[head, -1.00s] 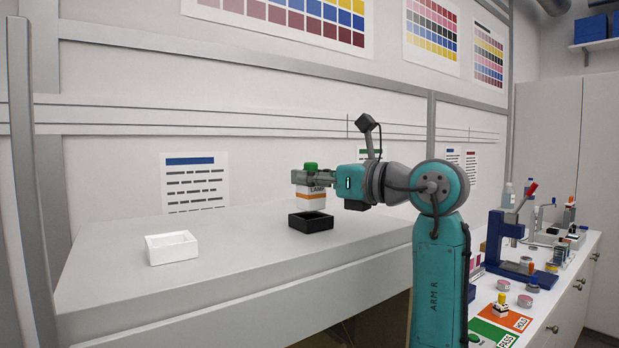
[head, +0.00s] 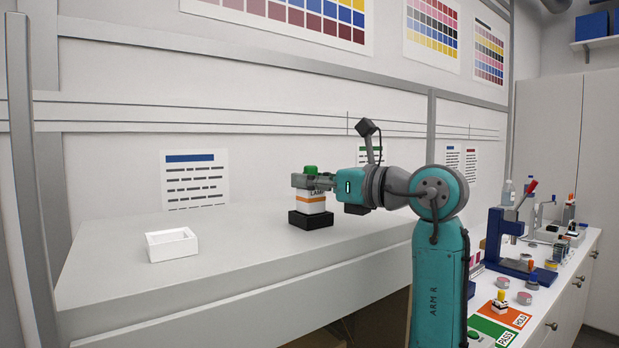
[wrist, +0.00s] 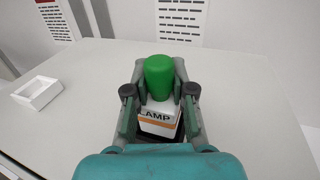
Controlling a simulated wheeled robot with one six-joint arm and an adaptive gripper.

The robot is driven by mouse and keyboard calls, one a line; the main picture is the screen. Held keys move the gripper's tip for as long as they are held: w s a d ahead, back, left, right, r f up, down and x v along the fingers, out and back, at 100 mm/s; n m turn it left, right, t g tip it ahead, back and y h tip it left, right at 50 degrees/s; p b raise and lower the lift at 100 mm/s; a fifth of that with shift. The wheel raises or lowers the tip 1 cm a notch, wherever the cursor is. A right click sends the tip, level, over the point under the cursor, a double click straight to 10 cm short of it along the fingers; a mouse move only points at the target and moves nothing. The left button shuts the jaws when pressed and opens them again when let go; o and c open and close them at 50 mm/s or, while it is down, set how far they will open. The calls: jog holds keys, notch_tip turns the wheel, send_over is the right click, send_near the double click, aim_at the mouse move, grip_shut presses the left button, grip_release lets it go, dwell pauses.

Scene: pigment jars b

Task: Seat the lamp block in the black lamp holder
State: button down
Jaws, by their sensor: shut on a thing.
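The lamp block (head: 311,203) is white with an orange band, a LAMP label and a green knob on top. It stands upright at the black lamp holder (head: 311,220), its lower end at or within the holder's rim; I cannot tell whether it rests on the bottom. My gripper (head: 308,181) is shut on the block's upper part, just below the green knob. In the wrist view the block (wrist: 160,122) sits between my fingers (wrist: 158,95), and the holder is mostly hidden beneath it.
A white open holder (head: 172,245) stands empty at the left of the grey bench (head: 230,265). The bench between the two holders is clear. At the right, a white counter (head: 545,318) carries a blue press (head: 505,245), several jars and green and orange mats.

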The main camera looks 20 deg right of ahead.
jog(key=shift+f, duration=0.95)
jog(key=c, duration=0.9)
grip_release()
jog(key=v, duration=1.2)
